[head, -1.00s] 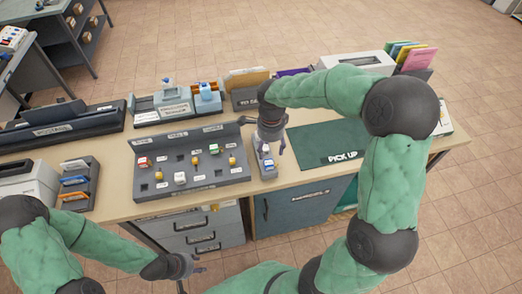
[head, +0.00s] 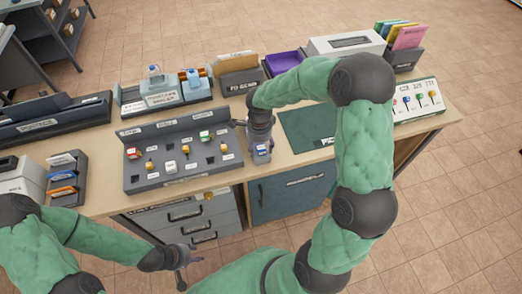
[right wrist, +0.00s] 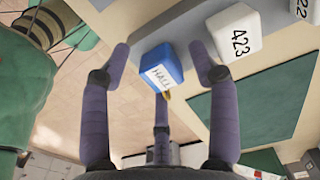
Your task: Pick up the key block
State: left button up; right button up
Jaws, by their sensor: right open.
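A blue key block (right wrist: 162,68) with a white face reading HALL shows in the right wrist view, with a bit of gold at its lower edge. It lies between the spread fingers of my right gripper (right wrist: 164,62), with gaps on both sides. In the head view my right gripper (head: 259,142) points down over a small grey holder (head: 260,158) on the desk, right of the slotted key panel (head: 213,172). The gripper partly hides the block there. My left gripper (head: 187,268) is empty, low in front of the drawers, its fingers apart.
White blocks (right wrist: 234,32) with numbers sit close by in the right wrist view. The desk has a green mat (head: 300,125), a card with coloured keys (head: 415,100) and a white printer (head: 345,45). Trays (head: 165,97) line the back.

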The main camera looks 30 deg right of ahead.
jog(key=shift+f, duration=0.45)
jog(key=c, duration=1)
jog(key=shift+o, duration=0.2)
jog(key=shift+r, duration=0.2)
